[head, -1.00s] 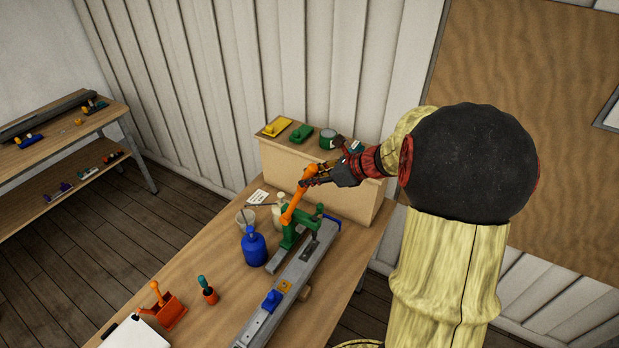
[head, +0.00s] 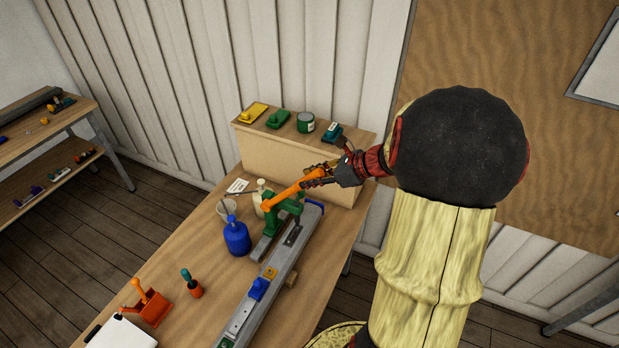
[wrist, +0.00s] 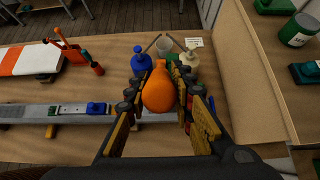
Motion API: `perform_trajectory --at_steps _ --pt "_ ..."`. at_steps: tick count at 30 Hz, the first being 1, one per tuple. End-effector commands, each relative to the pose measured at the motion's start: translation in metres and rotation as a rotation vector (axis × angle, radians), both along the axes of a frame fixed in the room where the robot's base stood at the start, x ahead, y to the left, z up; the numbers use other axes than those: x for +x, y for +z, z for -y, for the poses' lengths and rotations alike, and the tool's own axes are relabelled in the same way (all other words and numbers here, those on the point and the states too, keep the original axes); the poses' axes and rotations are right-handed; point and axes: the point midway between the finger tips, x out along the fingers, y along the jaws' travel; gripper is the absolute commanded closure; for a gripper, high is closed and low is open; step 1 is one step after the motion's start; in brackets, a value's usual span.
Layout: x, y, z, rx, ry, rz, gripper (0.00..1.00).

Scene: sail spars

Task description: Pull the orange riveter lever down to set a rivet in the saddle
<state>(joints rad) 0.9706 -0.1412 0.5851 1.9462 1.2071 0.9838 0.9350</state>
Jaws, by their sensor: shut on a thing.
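The orange lever (head: 292,190) rises at a low slant to the right from the green riveter (head: 284,213) on the workbench. My gripper (head: 318,174) is shut on the lever's upper end. In the wrist view the rounded orange lever end (wrist: 159,92) sits between the two fingers of my gripper (wrist: 161,98). The riveter stands over the grey spar (head: 262,290), which lies along the bench. The saddle cannot be made out clearly under the riveter. In the wrist view the lever hides most of the riveter.
A blue bottle (head: 236,238), a pale bottle (head: 262,197) and a cup (head: 227,208) stand left of the riveter. A raised wooden shelf (head: 300,160) with several tools and a green can (head: 306,122) stands behind. An orange holder (head: 153,308) is at the front left.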

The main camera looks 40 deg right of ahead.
Motion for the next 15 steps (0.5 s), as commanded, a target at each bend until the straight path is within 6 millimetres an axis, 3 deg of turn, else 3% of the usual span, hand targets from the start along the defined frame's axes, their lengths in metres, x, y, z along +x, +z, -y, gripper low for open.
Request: perform_trajectory --at_steps 15 --pt "-0.035 -0.048 0.015 -0.001 -0.004 -0.001 1.0"
